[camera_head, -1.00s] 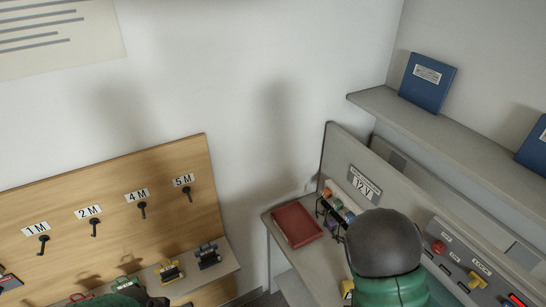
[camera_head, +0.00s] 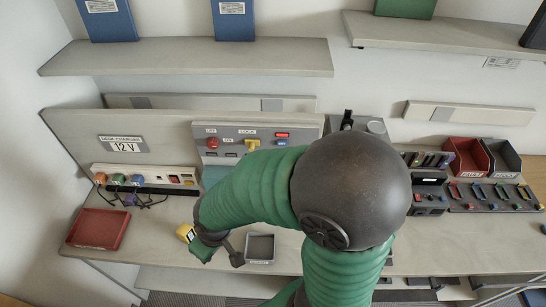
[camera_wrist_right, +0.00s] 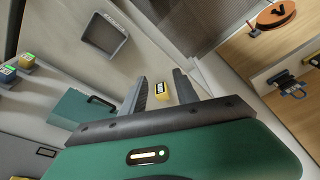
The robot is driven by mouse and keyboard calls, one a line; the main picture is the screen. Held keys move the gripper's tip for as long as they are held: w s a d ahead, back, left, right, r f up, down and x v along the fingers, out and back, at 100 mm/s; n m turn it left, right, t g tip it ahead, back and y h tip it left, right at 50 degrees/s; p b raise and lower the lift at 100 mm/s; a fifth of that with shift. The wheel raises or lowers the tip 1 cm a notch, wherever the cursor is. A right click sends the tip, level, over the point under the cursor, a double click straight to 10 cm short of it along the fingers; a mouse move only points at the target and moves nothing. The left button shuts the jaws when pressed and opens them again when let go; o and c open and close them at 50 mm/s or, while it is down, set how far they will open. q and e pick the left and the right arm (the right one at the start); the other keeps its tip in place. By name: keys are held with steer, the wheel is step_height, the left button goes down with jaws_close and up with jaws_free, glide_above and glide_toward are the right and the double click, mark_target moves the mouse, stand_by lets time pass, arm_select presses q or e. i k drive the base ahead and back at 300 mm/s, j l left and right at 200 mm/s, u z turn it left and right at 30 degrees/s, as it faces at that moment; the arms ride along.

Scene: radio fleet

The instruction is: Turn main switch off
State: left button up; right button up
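A grey control panel (camera_head: 230,137) stands at the back of the desk, partly hidden by my right arm. It bears a yellow knob (camera_head: 252,144), a red button (camera_head: 212,143) and a lit red indicator (camera_head: 282,135). A small red switch (camera_head: 174,180) sits on the white desk charger strip (camera_head: 150,178) to its left. I cannot read which one is labelled main. My right gripper (camera_head: 222,252) is low over the desk, well below the panel. Its fingers are apart and empty in the right wrist view (camera_wrist_right: 160,76). My left gripper is out of view.
Shelves (camera_head: 190,58) overhang the back.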

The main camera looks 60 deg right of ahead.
mark_target(213, 143)
steer(key=z, duration=1.6)
